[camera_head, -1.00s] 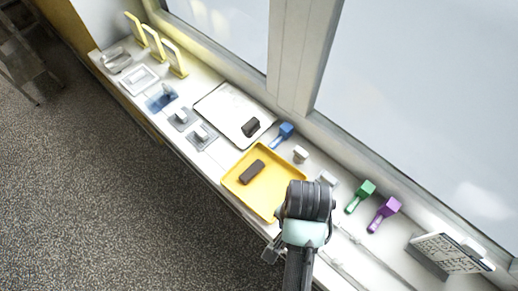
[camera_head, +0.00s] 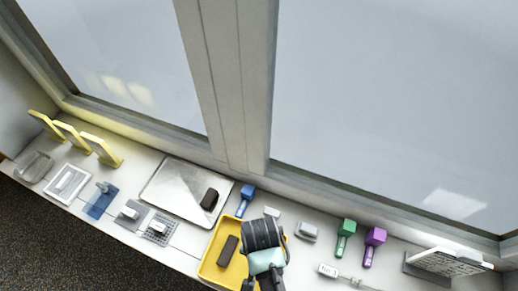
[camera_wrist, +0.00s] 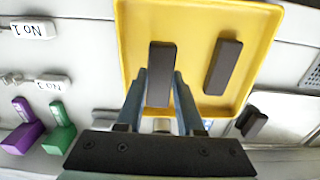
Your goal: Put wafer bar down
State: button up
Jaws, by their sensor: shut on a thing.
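My gripper (camera_wrist: 160,84) is shut on a dark brown wafer bar (camera_wrist: 161,62), whose far end sticks out past the fingertips. The held bar is over the yellow tray (camera_wrist: 141,22); I cannot tell whether it touches the tray floor. A second dark bar (camera_wrist: 222,67) lies in the same tray, to the right of the held one in the wrist view and apart from it. In the head view my wrist covers the right part of the yellow tray (camera_head: 207,268) and hides the held bar; the second bar (camera_head: 228,250) shows left of it.
A metal sheet (camera_head: 172,190) behind left bears another dark bar (camera_head: 209,199). Blue (camera_head: 246,193), green (camera_head: 347,228) and purple (camera_head: 375,238) handled blocks stand along the ledge. Yellow upright panels (camera_head: 100,150) stand far left. The window closes off the back.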

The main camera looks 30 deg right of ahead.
jog(key=shift+f, duration=1.25)
jog(key=o, duration=1)
jog(key=shift+f, duration=0.1)
